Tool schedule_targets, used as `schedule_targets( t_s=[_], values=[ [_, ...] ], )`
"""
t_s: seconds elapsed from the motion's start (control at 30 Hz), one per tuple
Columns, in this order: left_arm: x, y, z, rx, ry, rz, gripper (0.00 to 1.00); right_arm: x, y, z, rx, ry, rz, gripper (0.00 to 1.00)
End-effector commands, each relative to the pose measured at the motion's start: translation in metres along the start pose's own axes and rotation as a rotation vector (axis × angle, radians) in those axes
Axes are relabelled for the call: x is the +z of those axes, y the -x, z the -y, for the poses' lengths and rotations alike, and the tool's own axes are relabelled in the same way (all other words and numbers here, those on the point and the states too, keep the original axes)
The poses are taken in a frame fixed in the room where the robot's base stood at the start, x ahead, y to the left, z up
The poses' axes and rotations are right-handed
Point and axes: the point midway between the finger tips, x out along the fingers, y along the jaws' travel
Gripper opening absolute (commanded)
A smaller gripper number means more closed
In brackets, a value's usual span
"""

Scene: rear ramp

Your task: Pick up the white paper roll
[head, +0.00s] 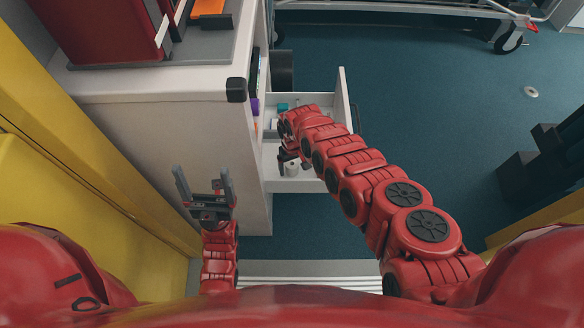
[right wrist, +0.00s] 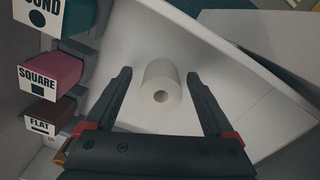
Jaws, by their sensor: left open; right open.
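The white paper roll (right wrist: 161,84) lies in a white open drawer in the right wrist view, its round end with the dark core hole facing the camera. It also shows in the head view (head: 291,169), partly beside my right gripper. My right gripper (right wrist: 154,95) is open, with one finger on each side of the roll and a gap to both fingers. In the head view my right gripper (head: 287,160) reaches into the drawer, largely hidden by its own arm. My left gripper (head: 203,180) is open and empty, in front of the white cabinet.
The drawer (head: 300,184) is pulled out from the white cabinet (head: 175,150), with walls around the roll. Labelled coloured blocks, including a pink one marked SQUARE (right wrist: 52,76), stand left of the drawer in the wrist view.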

Motion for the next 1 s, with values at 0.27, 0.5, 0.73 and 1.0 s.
schedule_targets(
  t_s=[0.27,0.5,0.73,1.0],
  values=[
    [-0.0002,-0.0008,0.0000,0.000,0.000,0.000,0.88,0.0001,0.0010,0.0001,0.000,0.000,0.001,0.59],
    [-0.0001,-0.0008,0.0000,0.000,0.000,0.000,0.88,0.0002,0.0010,0.0000,0.000,0.000,0.001,0.16],
    [-0.0001,-0.0007,0.0000,0.000,0.000,0.000,0.88,0.0003,0.0009,0.0000,0.000,0.000,0.001,0.00],
    [-0.0009,-0.0053,0.0003,0.000,0.000,0.000,0.88,-0.0004,0.0092,0.0005,-0.001,0.000,0.002,0.00]
  ],
)
